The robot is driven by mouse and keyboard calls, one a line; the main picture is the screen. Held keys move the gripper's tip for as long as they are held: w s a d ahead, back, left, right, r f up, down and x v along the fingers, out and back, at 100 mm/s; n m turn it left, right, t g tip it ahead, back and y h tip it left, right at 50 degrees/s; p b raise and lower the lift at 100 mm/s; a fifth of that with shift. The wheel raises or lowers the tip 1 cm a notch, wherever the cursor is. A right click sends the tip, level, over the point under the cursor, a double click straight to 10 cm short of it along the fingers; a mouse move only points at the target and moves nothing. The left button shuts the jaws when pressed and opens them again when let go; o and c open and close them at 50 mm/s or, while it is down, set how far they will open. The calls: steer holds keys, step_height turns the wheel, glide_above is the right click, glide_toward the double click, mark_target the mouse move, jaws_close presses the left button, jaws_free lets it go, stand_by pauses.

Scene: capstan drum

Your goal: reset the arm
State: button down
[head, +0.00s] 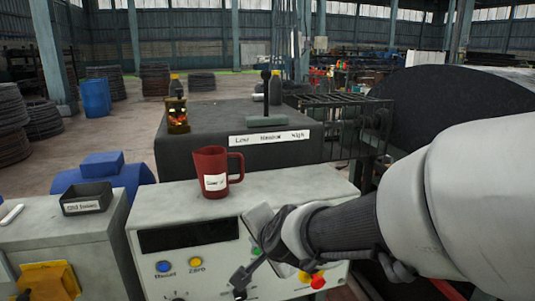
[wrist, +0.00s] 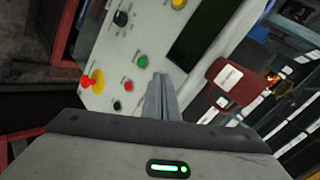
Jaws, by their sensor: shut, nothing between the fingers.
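My gripper (wrist: 160,85) is shut and empty, its two grey fingers pressed together in the wrist view. In the head view my arm reaches in from the right, with its wrist end in front of the control panel's right half. The control panel (head: 190,262) has a dark display, a blue button (head: 163,266), a yellow button (head: 196,263) and a red emergency button (head: 317,281). In the wrist view the fingers point over the panel face, close to a green button (wrist: 143,61); whether they touch the panel cannot be told.
A red mug (head: 211,172) stands on the panel's top, also showing in the wrist view (wrist: 222,84). Behind it is a dark box (head: 195,150) with a lever. A labelled black tray (head: 87,198) sits on the left cabinet. A large dark drum (head: 425,115) stands at right.

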steer(key=s+d+r+n+g+h+p, duration=0.1)
steer(key=s+d+r+n+g+h, duration=0.15)
steer(key=s+d+n, duration=0.45)
steer(key=s+d+r+n+g+h, duration=0.1)
steer(key=s+d+r+n+g, duration=0.15)
steer(key=s+d, duration=0.85)
step_height(320, 180, up, 12)
steer(key=a+p, duration=0.1)
steer(key=p, duration=1.1)
steer(key=shift+s+a+r+t+p, duration=0.15)
steer(key=shift+s+a+t+p, duration=0.2)
steer(key=shift+s+a+t, duration=0.1)
steer(key=shift+d, duration=0.1)
